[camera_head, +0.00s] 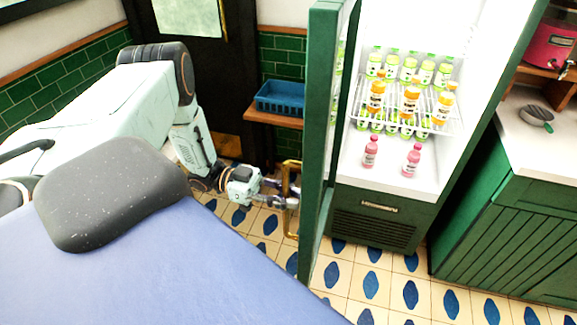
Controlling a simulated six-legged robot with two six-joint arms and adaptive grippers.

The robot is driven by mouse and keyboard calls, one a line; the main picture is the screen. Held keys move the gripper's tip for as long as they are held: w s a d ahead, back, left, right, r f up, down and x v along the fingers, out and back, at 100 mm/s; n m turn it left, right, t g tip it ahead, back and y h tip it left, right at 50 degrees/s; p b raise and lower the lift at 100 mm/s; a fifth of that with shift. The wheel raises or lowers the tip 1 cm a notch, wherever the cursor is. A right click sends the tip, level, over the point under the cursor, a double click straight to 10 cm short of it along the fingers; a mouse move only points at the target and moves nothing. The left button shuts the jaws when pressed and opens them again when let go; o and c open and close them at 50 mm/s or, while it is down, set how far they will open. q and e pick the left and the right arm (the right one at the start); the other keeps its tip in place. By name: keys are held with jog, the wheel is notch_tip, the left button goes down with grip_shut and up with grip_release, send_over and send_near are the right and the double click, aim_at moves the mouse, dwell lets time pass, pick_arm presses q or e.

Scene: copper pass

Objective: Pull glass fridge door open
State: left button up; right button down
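The glass fridge door (319,120) has a green frame and stands swung open, seen nearly edge-on. Its brass handle (290,174) is on the side facing left. My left gripper (288,201) reaches in from the left and its fingers are closed around the handle's middle; the exact contact is small in view. The fridge interior (400,178) is white and exposed to the right of the door. My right gripper is not in view.
Green-capped and orange bottles (410,98) stand on a wire shelf, with two pink bottles (370,152) below. A blue crate (281,99) sits on a wooden ledge behind my arm. A green cabinet (505,225) stands right. Tiled floor (375,290) before the fridge is clear.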

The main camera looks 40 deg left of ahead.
pick_arm(q)
jog(key=shift+o, duration=0.9)
jog(key=v, duration=1.2)
